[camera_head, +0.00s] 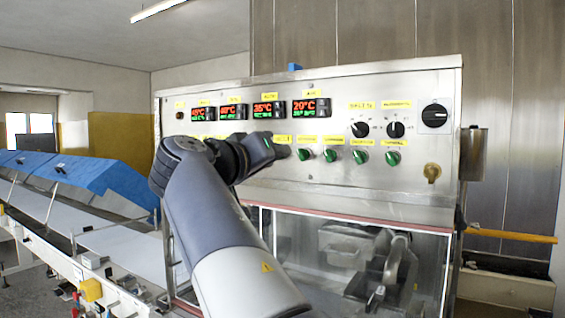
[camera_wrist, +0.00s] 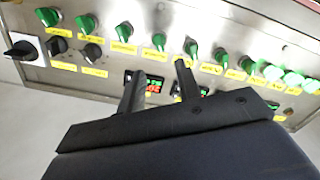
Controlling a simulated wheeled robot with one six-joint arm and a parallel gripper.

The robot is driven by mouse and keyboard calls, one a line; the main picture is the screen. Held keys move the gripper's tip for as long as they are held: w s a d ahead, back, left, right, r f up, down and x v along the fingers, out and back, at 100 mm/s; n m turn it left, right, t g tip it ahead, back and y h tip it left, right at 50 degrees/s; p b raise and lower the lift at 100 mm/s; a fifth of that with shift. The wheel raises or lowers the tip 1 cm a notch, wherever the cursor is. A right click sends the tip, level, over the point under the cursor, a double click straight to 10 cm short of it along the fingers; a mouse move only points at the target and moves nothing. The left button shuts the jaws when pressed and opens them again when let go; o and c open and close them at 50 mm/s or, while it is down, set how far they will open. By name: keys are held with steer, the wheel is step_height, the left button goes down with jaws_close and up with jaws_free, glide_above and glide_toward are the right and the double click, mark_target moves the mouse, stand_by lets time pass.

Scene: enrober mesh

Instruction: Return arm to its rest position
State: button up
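My arm (camera_head: 215,220) rises from the bottom of the head view and bends at an elbow on the left, with its wrist (camera_head: 250,155) in front of the control panel (camera_head: 390,170). In the wrist view my gripper (camera_wrist: 156,72) shows two dark fingers standing apart with nothing between them. The fingers point toward the panel's row of green knobs (camera_wrist: 160,41). I cannot tell whether they touch the panel. In the head view the fingers are not clearly seen, and the wrist hides part of the panel.
The panel carries several lit temperature displays (camera_head: 268,109), green knobs (camera_head: 391,158) and a black rotary switch (camera_head: 434,115). Below it is a clear-windowed chamber (camera_head: 330,250). A conveyor with blue covers (camera_head: 100,182) runs to the left. A yellow bar (camera_head: 510,236) sticks out at right.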

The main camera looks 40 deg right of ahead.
mark_target(299, 153)
steer(key=shift+s+a, duration=0.2)
steer(key=shift+a, duration=0.25)
steer(key=p+x, duration=0.3)
steer(key=x, duration=0.7)
steer(key=shift+r, duration=0.1)
steer(key=shift+w+d, duration=0.2)
steer(key=shift+d, duration=0.35)
steer(key=shift+a, duration=0.1)
